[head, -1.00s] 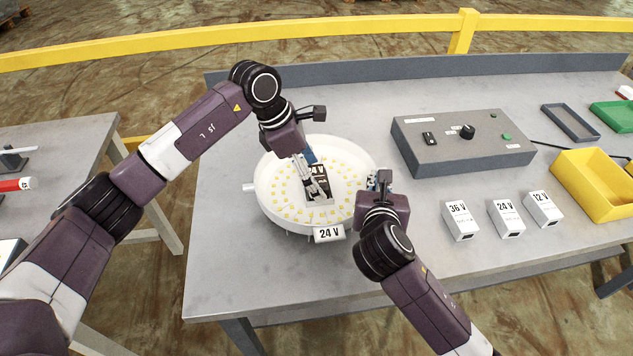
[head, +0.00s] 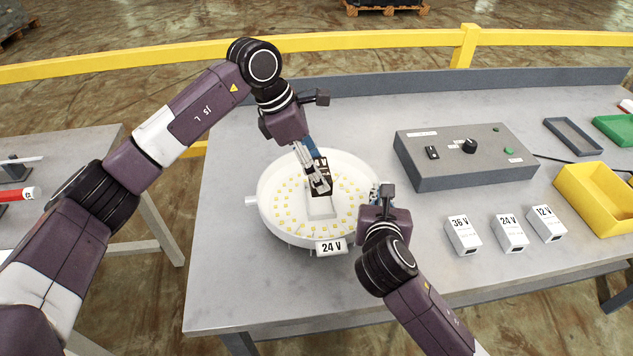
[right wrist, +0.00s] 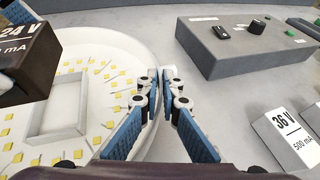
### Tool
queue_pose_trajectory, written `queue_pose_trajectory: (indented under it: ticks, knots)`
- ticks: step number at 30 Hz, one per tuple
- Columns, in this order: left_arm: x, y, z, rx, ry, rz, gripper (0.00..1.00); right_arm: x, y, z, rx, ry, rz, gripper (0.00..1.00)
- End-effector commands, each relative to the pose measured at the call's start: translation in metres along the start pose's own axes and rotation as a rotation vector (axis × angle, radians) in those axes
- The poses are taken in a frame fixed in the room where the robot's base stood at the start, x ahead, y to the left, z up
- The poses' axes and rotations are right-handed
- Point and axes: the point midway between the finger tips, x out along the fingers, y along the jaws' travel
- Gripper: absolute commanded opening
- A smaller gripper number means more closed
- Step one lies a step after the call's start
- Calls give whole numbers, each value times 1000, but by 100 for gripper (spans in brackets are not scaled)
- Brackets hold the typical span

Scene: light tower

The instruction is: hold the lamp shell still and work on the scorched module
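The round white lamp shell (head: 270,222) lies on the bench, with yellow LEDs around an empty rectangular recess (head: 321,208). My left gripper (head: 315,178) is shut on the dark, brown-black scorched module (head: 322,186) and holds it above the recess. In the right wrist view the module (right wrist: 28,58) shows a 24 V label at top left, clear of the recess (right wrist: 60,105). My right gripper (head: 376,194) is at the shell's right rim. In the right wrist view its fingertips (right wrist: 159,80) are close together with the rim between them.
White modules marked 36 V (head: 463,235), 24 V (head: 510,233) and 12 V (head: 547,224) stand right of the shell. Behind them is a grey control box (head: 465,158). A yellow bin (head: 597,200), a dark tray (head: 571,137) and a green tray (head: 615,130) are far right.

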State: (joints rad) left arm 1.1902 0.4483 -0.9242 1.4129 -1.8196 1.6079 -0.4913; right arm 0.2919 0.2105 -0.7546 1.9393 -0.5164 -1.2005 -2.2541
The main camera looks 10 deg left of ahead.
Motion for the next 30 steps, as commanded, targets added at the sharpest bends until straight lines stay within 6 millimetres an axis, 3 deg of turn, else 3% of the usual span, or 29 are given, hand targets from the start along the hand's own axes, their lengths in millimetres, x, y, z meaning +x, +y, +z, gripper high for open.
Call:
queue_pose_trajectory:
  ticks: [6,16,22,30]
  knots:
    - [-29,0,12,1,0,1,30,0,0,0,0,0,0,0]
    - [-34,0,14,0,0,-1,30,0,0,0,0,1,0,0]
    - [-34,0,14,0,0,-1,30,0,0,0,0,1,0,25]
    - [-34,0,14,1,0,-1,30,0,0,0,0,0,0,25]
